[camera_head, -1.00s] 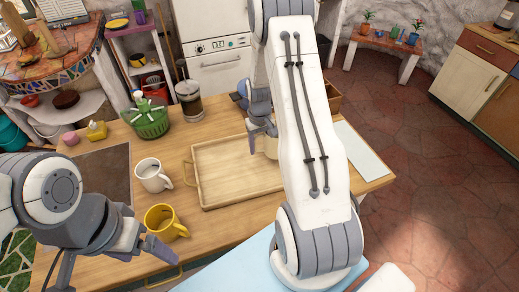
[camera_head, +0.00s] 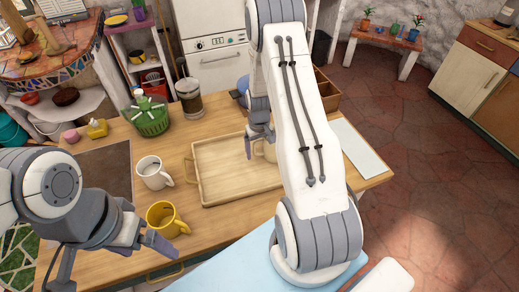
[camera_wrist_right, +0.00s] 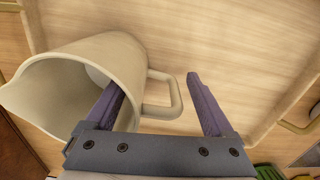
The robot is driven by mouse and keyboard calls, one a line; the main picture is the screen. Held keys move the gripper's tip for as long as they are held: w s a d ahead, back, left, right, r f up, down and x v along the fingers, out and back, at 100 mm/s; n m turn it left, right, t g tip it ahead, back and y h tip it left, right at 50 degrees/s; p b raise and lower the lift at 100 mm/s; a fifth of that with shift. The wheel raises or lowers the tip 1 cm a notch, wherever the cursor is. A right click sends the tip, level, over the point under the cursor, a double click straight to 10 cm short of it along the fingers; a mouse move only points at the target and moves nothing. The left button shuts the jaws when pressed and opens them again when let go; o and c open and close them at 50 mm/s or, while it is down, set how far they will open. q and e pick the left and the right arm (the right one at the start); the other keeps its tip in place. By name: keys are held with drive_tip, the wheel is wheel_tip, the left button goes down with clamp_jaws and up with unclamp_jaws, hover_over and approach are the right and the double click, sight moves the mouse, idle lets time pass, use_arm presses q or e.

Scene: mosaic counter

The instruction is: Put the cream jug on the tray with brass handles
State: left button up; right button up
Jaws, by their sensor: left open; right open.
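The cream jug (camera_head: 270,150) stands on the right part of the wooden tray with brass handles (camera_head: 225,172), partly hidden by my right arm in the head view. In the right wrist view the jug (camera_wrist_right: 60,85) shows large at the left, its loop handle pointing right. My right gripper (camera_head: 257,142) is at the jug's handle. Its two fingers (camera_wrist_right: 160,88) are apart, with the handle's outer bar between them. I cannot tell whether either finger touches the jug. My left gripper (camera_head: 112,258) is open and empty at the front left of the counter.
A white mug (camera_head: 152,174) and a yellow mug (camera_head: 161,219) stand left of the tray. A green basket (camera_head: 149,119) and a French press (camera_head: 190,97) stand behind them. A pale board (camera_head: 357,150) lies right of the tray. The tray's left part is clear.

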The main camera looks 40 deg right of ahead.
drive_tip(key=shift+r, duration=0.1)
wheel_tip(320, 180, up, 11)
drive_tip(key=b, duration=0.3)
drive_tip(key=shift+w, duration=0.1)
drive_tip(key=shift+r, duration=0.55)
drive_tip(key=shift+f, duration=0.1)
wheel_tip(320, 180, down, 12)
drive_tip(key=p, duration=0.3)
drive_tip(key=shift+f, duration=0.2)
drive_tip(key=shift+r, duration=0.5)
drive_tip(key=shift+r+b, duration=0.35)
drive_tip(key=shift+r, duration=0.35)
drive_tip(key=shift+f, duration=0.1)
